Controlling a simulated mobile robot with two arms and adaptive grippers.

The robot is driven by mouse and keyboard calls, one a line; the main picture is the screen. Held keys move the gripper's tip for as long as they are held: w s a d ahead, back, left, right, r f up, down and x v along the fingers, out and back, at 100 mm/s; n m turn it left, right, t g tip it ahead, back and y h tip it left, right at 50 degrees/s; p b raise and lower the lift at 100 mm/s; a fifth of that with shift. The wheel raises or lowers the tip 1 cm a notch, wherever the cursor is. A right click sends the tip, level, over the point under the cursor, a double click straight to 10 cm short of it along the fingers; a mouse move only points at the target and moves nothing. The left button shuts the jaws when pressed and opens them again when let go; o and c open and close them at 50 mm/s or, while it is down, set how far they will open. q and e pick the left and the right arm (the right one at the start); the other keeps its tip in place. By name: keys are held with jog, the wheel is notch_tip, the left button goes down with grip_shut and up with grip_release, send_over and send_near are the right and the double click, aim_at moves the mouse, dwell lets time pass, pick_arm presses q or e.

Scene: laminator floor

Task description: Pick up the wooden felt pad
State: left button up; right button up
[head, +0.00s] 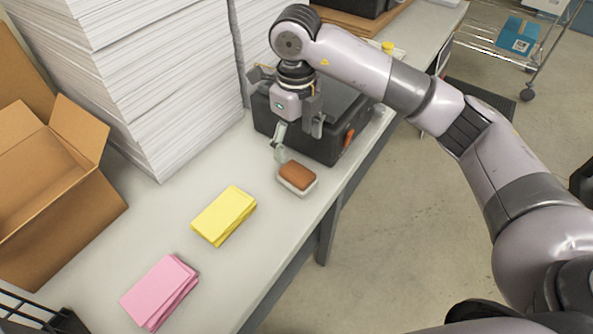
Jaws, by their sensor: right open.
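The wooden felt pad (296,177) lies on the white table near its right edge. It has a brown wooden top over a pale felt base. My right gripper (298,142) points down with its fingers apart and nothing between them. It appears just beyond the pad in the picture. Its left fingertip shows close to the pad's far left corner; I cannot tell whether they touch. My left gripper is not in view.
A black case (345,140) stands right behind my right gripper. Yellow paper (224,215) and pink paper (160,292) lie nearer on the table (250,265). Tall paper stacks (165,80) and an open cardboard box (50,190) line the left side.

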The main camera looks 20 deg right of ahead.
aim_at(298, 171)
notch_tip(298, 171, down, 4)
jog(key=shift+r+p, duration=0.1)
jog(key=shift+p, duration=0.4)
jog(key=shift+w+f, duration=0.25)
jog(key=shift+f, duration=0.7)
notch_tip(298, 171, down, 2)
jog(key=shift+p, duration=0.45)
jog(key=shift+d+f+p, duration=0.1)
jog(key=shift+f+p, duration=0.2)
jog(key=shift+p, duration=0.05)
jog(key=f, duration=0.2)
jog(key=f+p, duration=0.1)
jog(key=shift+w+d+f+p, duration=0.15)
jog(key=shift+d+f+p, duration=0.05)
jog(key=shift+f+p, duration=0.15)
jog(key=shift+f, duration=0.4)
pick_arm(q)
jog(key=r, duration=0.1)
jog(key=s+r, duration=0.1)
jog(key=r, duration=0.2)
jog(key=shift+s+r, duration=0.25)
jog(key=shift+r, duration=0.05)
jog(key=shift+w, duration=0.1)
